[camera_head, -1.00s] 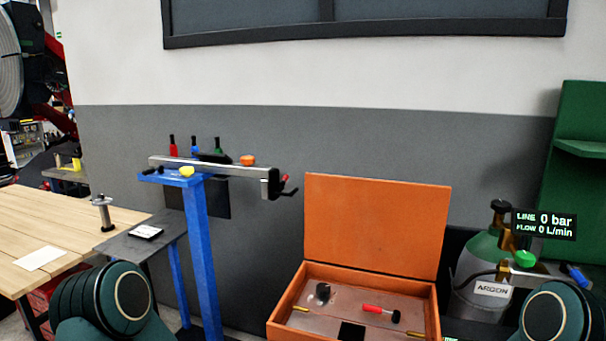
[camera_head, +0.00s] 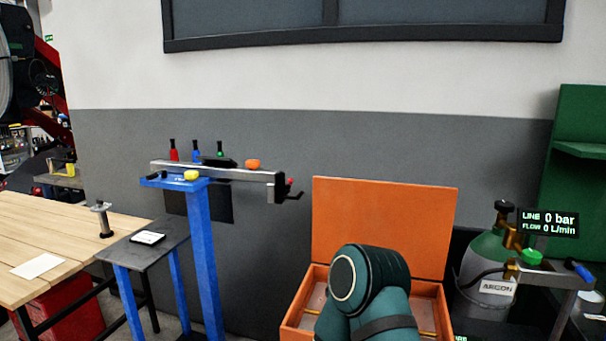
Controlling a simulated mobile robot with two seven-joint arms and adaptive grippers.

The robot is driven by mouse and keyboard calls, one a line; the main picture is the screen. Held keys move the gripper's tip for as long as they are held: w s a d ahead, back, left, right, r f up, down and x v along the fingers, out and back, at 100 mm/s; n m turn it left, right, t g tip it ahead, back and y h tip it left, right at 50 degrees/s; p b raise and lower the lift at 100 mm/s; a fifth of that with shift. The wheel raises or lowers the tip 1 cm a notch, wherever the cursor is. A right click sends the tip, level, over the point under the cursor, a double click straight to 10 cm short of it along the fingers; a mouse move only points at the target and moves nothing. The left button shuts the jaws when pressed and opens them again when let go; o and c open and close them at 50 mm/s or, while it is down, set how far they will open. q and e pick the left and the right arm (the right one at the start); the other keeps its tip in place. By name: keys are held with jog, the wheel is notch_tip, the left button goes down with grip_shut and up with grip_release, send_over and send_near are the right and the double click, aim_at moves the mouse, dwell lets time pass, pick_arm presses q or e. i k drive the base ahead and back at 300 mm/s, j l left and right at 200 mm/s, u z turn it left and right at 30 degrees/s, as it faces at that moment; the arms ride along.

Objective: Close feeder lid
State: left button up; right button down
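The orange box (camera_head: 297,302) stands low at centre right. Its flat orange lid (camera_head: 384,210) stands upright at the back, wide open. One of my teal arm links covers the middle of the box and the lower part of the lid. Most of the box's inside is hidden behind it; a strip of the floor and a brass-coloured piece show at the sides. I cannot tell which arm this is, nor whether it touches the box. Neither gripper shows in the head view.
A blue stand (camera_head: 203,262) with a grey bar rises left of the box. A green argon cylinder (camera_head: 487,258) stands close on the right. A wooden table (camera_head: 62,225) and small grey table (camera_head: 163,240) are at left. A grey wall is behind.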

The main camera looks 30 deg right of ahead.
aim_at(415, 221)
jog(key=i+j+u, duration=0.2)
jog(key=j+u, duration=0.15)
jog(key=i+j+u, duration=0.35)
jog(key=j, duration=0.15)
jog(key=i+j+z, duration=0.25)
jog(key=i, duration=0.25)
jog(key=i+j+z, duration=0.25)
jog(key=i, duration=0.2)
jog(key=i+z, duration=0.2)
jog(key=z, duration=0.3)
jog(key=i+z, duration=0.2)
jog(key=z, duration=0.25)
jog(key=i+j+z, duration=0.15)
jog(key=z, duration=0.35)
jog(key=i+z, duration=0.15)
jog(key=z, duration=0.3)
jog(key=i+j+z, duration=0.1)
jog(key=z, duration=0.4)
jog(key=i+j+z, duration=0.1)
jog(key=z, duration=0.35)
jog(key=j, duration=0.1)
